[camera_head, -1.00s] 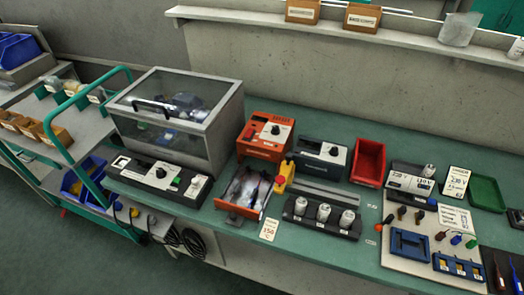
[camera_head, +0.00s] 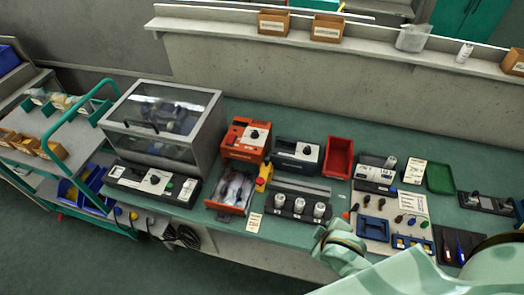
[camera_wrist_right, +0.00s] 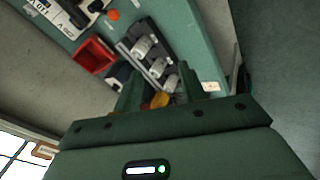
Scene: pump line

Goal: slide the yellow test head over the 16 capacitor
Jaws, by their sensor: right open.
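The yellow test head (camera_head: 263,177) sits at the left end of a grey rail (camera_head: 300,187). It shows partly in the right wrist view (camera_wrist_right: 160,100), low between my fingers and partly hidden. Three white capacitors stand upright in a black holder in front of the rail: left (camera_head: 280,199), middle (camera_head: 299,205) and right (camera_head: 319,209). They also show in the wrist view (camera_wrist_right: 158,67). Their numbers are too small to read. My right gripper (camera_wrist_right: 160,94) is open and empty, apart from the test head and capacitors. My left gripper is not in view.
An orange device (camera_head: 246,140) with an open drawer (camera_head: 230,190) is left of the test head. A dark dial box (camera_head: 297,154) and a red bin (camera_head: 339,157) stand behind the rail. A tool board (camera_head: 375,228) lies to the right. A glass-lidded box (camera_head: 165,115) stands at left.

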